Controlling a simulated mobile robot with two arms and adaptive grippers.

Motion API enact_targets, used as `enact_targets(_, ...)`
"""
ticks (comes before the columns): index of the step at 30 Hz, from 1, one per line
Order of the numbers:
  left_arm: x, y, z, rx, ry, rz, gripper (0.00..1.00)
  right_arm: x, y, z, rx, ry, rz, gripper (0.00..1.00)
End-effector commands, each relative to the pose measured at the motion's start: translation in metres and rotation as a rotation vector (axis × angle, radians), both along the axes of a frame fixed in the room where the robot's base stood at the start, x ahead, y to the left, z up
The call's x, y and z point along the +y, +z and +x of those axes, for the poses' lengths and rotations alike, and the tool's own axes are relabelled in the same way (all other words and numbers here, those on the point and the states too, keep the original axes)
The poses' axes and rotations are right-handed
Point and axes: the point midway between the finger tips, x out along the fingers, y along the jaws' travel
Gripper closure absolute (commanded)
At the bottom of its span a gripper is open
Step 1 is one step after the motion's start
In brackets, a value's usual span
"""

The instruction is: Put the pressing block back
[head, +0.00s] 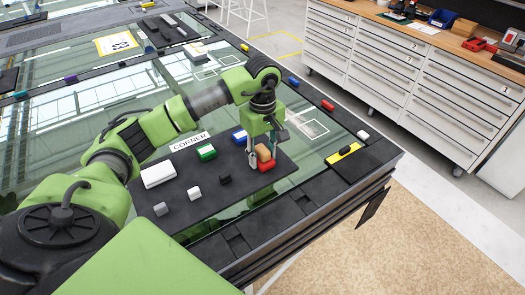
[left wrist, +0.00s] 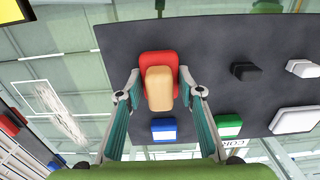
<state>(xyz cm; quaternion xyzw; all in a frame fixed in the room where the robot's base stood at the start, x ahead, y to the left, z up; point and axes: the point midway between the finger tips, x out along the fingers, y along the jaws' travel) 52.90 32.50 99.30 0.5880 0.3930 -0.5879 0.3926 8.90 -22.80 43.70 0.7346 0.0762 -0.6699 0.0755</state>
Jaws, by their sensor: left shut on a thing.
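A block with a red lower part (head: 266,166) and a tan upper part (head: 263,152) is at the right end of the dark mat (head: 215,195). I take it for the pressing block. In the left wrist view, the tan part (left wrist: 160,90) lies over the red part (left wrist: 158,61). I cannot tell whether the two are joined. My left gripper (head: 264,156) points down, shut with a finger on each side of this block. The fingers also show in the left wrist view (left wrist: 159,76). Whether the block touches the mat is unclear. My right gripper is not in view.
On the mat stand a blue block (head: 240,136), a green block (head: 206,153), a white block (head: 158,175) and smaller white, grey and black pieces. A yellow-and-black item (head: 344,152) lies near the table's right corner. Drawer cabinets (head: 400,70) stand behind.

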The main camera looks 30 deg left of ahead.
Motion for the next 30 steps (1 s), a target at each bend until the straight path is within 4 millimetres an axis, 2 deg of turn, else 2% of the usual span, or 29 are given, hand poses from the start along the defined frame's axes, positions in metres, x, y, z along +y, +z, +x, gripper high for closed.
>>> enact_targets(10,0.0,-0.005,0.0,-0.001,0.0,0.0,0.83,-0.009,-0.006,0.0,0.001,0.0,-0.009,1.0)
enact_targets(11,0.0,-0.003,0.0,-0.001,0.0,0.0,0.58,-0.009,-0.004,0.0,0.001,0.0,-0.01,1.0)
enact_targets(12,0.0,-0.003,0.0,-0.001,0.0,0.0,0.49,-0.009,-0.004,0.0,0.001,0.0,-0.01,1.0)
enact_targets(23,0.0,-0.002,0.0,-0.001,0.0,0.0,0.49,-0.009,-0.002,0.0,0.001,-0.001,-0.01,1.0)
enact_targets(25,0.0,0.002,0.0,-0.001,0.0,0.0,0.49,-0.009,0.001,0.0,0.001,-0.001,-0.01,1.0)
enact_targets(30,0.0,0.023,0.002,-0.007,-0.001,0.0,0.49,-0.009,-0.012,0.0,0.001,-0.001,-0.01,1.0)
